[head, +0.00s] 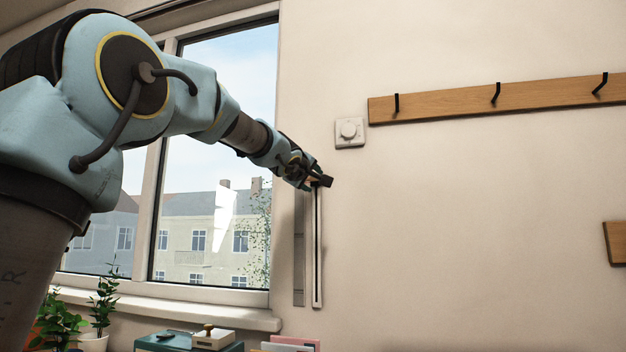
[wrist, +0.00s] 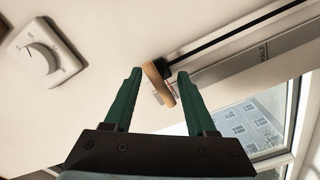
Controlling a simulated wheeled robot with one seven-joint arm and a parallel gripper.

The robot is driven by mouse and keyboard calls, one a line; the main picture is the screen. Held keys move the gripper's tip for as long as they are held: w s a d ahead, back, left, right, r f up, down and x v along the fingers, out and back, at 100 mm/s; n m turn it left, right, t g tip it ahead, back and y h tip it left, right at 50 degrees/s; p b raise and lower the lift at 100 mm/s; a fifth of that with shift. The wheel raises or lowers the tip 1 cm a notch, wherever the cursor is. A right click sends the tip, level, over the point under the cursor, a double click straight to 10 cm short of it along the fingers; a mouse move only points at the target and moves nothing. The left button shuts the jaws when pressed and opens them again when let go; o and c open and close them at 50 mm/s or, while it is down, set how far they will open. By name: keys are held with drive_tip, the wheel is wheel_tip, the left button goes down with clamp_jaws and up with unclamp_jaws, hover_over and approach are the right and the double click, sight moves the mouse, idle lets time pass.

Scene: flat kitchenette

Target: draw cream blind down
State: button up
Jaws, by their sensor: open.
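A slim vertical rail (head: 317,250) with a dark slot is fixed to the wall just right of the window. A wooden handle (wrist: 158,84) with a dark mount sits at one end of the slot, the upper end in the head view. My gripper (head: 318,180) is open at that upper end. In the wrist view the handle lies between the two green fingertips, with gaps visible; contact cannot be told. A grey strip (wrist: 235,68) beside the slot bears the word "HALF". The cream blind cannot be made out; the visible window glass (head: 225,110) is uncovered.
A white dial (head: 349,132) is on the wall right of my gripper, also in the wrist view (wrist: 42,58). A wooden hook rail (head: 495,97) is farther right. Below are the sill (head: 180,308), plants (head: 103,300) and a teal box (head: 165,343). The wall between is bare.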

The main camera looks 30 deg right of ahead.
drive_tip(key=shift+w+d, duration=0.35)
drive_tip(key=shift+w, duration=0.1)
clamp_jaws()
idle(1.2)
